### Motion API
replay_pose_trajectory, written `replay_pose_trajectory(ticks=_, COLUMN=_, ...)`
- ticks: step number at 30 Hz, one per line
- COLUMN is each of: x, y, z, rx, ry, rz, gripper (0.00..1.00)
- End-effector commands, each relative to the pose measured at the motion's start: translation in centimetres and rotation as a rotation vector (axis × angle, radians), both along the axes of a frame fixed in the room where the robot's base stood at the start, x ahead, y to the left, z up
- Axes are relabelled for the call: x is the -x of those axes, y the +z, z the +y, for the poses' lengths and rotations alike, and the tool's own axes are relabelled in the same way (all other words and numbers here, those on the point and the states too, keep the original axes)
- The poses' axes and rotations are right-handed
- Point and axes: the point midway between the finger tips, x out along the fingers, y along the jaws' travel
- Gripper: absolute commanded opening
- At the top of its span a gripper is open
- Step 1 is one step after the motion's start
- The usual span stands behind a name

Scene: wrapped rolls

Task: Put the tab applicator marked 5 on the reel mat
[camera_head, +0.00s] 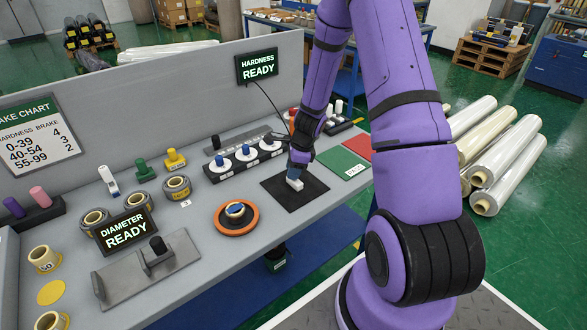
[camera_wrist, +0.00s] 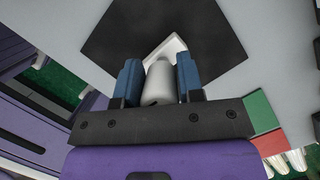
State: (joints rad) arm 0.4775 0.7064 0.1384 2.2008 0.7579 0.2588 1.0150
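My gripper (camera_head: 297,172) is low over a black square mat (camera_head: 277,190) on the grey bench. In the wrist view its two blue fingers (camera_wrist: 160,85) are closed on either side of a white applicator (camera_wrist: 159,84). The applicator has a rounded handle and a flat, angled white foot (camera_wrist: 172,46) over the near part of the black mat (camera_wrist: 212,36). It shows as a small white piece (camera_head: 294,184) below the fingers in the head view. I cannot tell whether it touches the mat. No number is readable on it.
Left of the mat lies an orange ring (camera_head: 223,228) around a blue-cored roll. Green (camera_head: 340,163) and red (camera_head: 359,145) pads lie to the right. A grey fixture (camera_head: 175,273) stands at front left.

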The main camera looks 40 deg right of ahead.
Motion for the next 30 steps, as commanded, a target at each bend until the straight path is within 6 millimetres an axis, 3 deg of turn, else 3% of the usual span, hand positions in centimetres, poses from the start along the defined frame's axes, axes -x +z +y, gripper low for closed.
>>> replay_pose_trajectory(ticks=1, x=0.0, y=0.0, z=0.0, rx=0.000, ry=0.000, rz=0.000, gripper=0.47)
replay_pose_trajectory(ticks=3, x=0.0, y=0.0, z=0.0, rx=0.000, ry=0.000, rz=0.000, gripper=0.57)
replay_pose_trajectory(ticks=14, x=0.0, y=0.5, z=-0.1, rx=0.001, ry=0.002, rz=-0.001, gripper=0.57)
replay_pose_trajectory(ticks=20, x=0.3, y=3.1, z=-0.6, rx=0.002, ry=0.001, rz=-0.004, gripper=0.57)
replay_pose_trajectory(ticks=30, x=1.2, y=8.9, z=-2.0, rx=0.002, ry=0.001, rz=-0.004, gripper=0.57)
